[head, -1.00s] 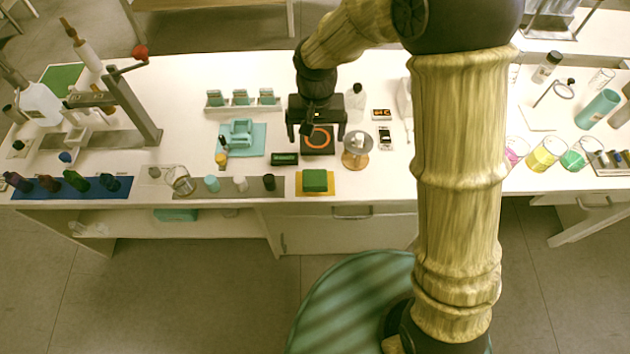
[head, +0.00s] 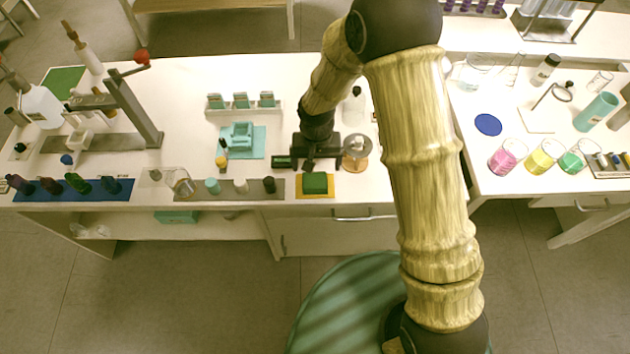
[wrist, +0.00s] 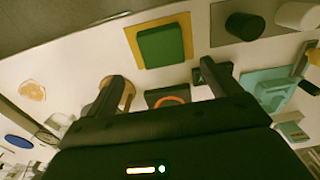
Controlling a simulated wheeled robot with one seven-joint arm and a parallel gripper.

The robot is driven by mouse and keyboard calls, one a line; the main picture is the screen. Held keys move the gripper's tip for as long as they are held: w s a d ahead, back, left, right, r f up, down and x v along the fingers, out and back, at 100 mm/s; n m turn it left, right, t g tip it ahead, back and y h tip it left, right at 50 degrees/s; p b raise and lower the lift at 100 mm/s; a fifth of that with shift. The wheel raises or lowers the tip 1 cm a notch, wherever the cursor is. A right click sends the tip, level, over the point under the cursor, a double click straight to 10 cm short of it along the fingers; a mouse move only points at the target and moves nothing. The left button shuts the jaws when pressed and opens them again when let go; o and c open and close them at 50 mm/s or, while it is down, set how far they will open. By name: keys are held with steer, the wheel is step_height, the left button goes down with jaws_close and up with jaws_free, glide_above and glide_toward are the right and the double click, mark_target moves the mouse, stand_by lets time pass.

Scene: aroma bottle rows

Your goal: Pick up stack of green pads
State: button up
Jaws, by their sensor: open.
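The stack of green pads (head: 315,183) is a dark green block on a yellow mat (head: 331,192) at the front edge of the table. In the wrist view the green pads (wrist: 160,46) lie beyond my fingertips at the top middle, on the yellow mat (wrist: 133,38). My gripper (head: 315,166) is just behind the pads in the head view, and its fingers look apart. The gap between gripper and pads cannot be judged exactly.
A grey strip with small cylinders (head: 240,185) lies left of the mat. A round wooden-based stand (head: 356,152) is close to the right of my gripper. A teal tray (head: 240,141) sits further back left. The table's front edge is just before the pads.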

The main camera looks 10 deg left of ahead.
mark_target(315, 180)
steer(key=shift+f, duration=0.4)
steer(key=shift+s+a+f+p, duration=0.1)
steer(key=shift+s+f+p, duration=0.15)
steer(key=shift+f, duration=1.1)
steer(key=shift+s+f+p, duration=0.2)
steer(key=shift+f, duration=1.1)
steer(key=c, duration=1.1)
steer(key=shift+o, duration=0.2)
steer(key=shift+r, duration=0.15)
